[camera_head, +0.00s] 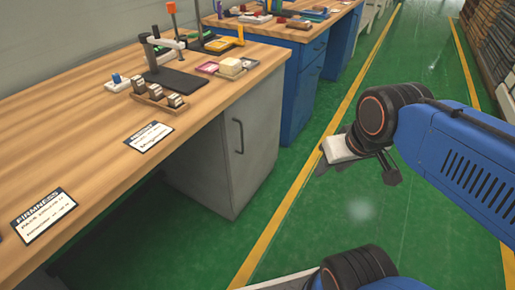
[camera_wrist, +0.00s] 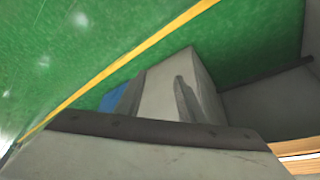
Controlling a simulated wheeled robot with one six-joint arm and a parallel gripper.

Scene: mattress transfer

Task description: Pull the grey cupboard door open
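The grey cupboard (camera_head: 229,158) stands under the wooden workbench. Its door looks shut, with a dark vertical handle (camera_head: 239,136) near the door's upper part. The wrist view shows the cupboard (camera_wrist: 165,92) beyond my fingers, tilted, with the handle (camera_wrist: 186,101) on its face. My gripper (camera_head: 356,170) is over the green floor, to the right of the cupboard and apart from the handle. Its dark-edged fingers are spread apart and appear empty. Part of the gripper is hidden behind my black wrist joint.
The wooden worktop (camera_head: 85,115) holds a black stand, small blocks and printed cards. A blue cabinet (camera_head: 304,88) stands beyond the cupboard. Green floor with a yellow line (camera_head: 300,180) lies open before the door. Shelving (camera_head: 490,45) stands at the far right.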

